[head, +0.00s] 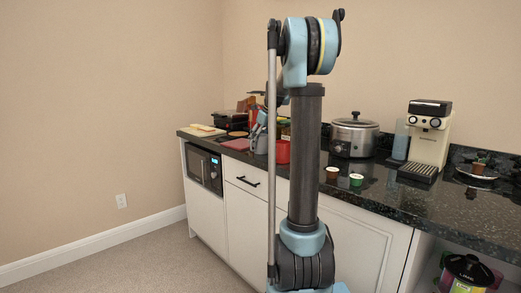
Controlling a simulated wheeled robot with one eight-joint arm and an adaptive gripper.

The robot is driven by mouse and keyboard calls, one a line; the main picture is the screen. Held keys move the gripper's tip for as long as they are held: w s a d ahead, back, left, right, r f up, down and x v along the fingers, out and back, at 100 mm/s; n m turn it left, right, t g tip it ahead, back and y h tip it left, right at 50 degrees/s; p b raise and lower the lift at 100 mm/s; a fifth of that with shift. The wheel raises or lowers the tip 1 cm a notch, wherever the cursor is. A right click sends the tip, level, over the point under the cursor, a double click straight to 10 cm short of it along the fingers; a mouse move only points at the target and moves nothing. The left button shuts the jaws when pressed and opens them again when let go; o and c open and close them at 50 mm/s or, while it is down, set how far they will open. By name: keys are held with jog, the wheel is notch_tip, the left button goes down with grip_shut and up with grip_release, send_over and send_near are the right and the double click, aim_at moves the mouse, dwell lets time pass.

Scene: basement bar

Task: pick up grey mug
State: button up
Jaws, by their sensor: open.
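A grey cup-like container (259,143) stands on the dark counter, left of my arm, with utensils showing at its top. It is small in the head view, and I cannot tell if it is the grey mug. No other grey mug shows clearly. My gripper (264,94) shows only in part, as a dark shape behind my upright arm, above the counter and apart from the grey container. It is open, and I see nothing held in it. My arm hides a strip of the counter.
A red container (282,152) stands right of the grey one. A slow cooker (354,137), a coffee machine (429,135) and two small cups, brown (332,173) and green (356,180), are farther right. A cutting board (202,131) lies at the left end. Floor at left is clear.

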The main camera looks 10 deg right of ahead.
jog(key=shift+x, duration=1.15)
jog(key=c, duration=1)
